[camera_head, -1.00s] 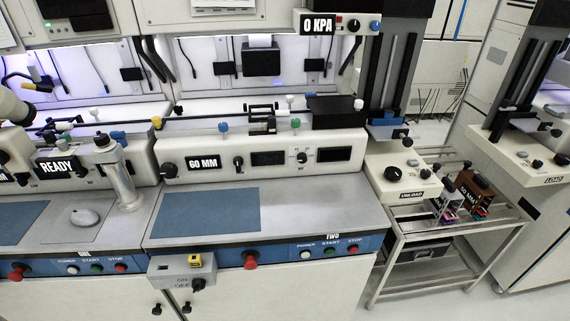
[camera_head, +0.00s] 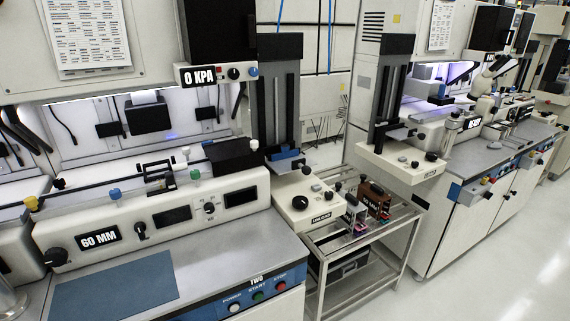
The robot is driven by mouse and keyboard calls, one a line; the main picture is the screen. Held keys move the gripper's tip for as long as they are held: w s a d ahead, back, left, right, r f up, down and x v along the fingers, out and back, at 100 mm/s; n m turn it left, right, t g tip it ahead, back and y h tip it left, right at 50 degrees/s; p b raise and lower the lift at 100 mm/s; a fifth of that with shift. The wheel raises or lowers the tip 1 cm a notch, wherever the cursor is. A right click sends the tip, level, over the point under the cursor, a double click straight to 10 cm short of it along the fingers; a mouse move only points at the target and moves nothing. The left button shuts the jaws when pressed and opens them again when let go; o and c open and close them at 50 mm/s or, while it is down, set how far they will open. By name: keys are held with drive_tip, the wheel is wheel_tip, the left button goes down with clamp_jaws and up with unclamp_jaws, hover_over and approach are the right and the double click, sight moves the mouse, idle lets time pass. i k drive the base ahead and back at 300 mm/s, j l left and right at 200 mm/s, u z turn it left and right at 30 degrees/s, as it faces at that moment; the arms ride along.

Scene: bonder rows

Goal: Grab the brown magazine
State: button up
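The brown magazine (camera_head: 374,199) stands upright on the metal cart (camera_head: 322,237) between the two machines, right of centre in the head view. It has a dark handle-like top and a white label on its front, too small to read surely. A grey-silver magazine (camera_head: 352,212) stands just left of it, with small coloured pieces at its foot. My gripper is not in view, so its state is hidden.
The unload station (camera_head: 305,199) sits left of the cart and the load station (camera_head: 404,160) behind and to its right. A blue mat (camera_head: 115,287) lies on bench two. A black box (camera_head: 342,262) is on the cart's lower shelf. Open floor (camera_head: 480,265) lies at the right.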

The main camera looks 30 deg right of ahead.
sight(372, 196)
drive_tip(key=i+l, duration=0.2)
drive_tip(key=l, duration=0.15)
drive_tip(key=i+l, duration=0.2)
drive_tip(key=l, duration=0.15)
drive_tip(key=i+l, duration=0.2)
drive_tip(key=i+l+u, duration=0.1)
drive_tip(key=l, duration=0.35)
drive_tip(key=i+l, duration=0.5)
drive_tip(key=l, duration=0.2)
drive_tip(key=i+l, duration=0.15)
drive_tip(key=l, duration=0.2)
drive_tip(key=i+u, duration=0.1)
drive_tip(key=i, duration=0.3)
